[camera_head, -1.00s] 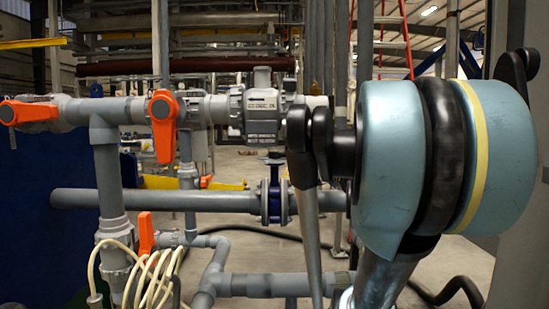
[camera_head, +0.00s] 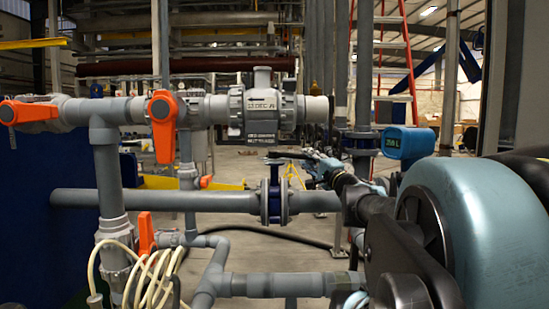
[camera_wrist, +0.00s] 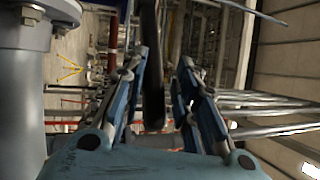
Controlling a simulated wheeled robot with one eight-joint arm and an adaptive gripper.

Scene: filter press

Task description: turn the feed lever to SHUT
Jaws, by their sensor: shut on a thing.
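The feed lever appears to be the black handle (camera_head: 287,155) on top of the blue valve (camera_head: 274,195) in the middle grey pipe. It points right, towards my gripper (camera_head: 312,163). In the wrist view my gripper (camera_wrist: 160,70) has its blue-grey fingers on either side of the black handle (camera_wrist: 152,75) and is shut on it. The handle's far end and pivot are hard to make out there. No SHUT marking is readable.
Orange-handled valves (camera_head: 163,110) sit on the upper left pipes, with another orange handle (camera_head: 146,233) lower down. A coiled cream hose (camera_head: 150,278) hangs at lower left. A grey flanged pipe (camera_wrist: 20,80) stands close beside my fingers in the wrist view.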

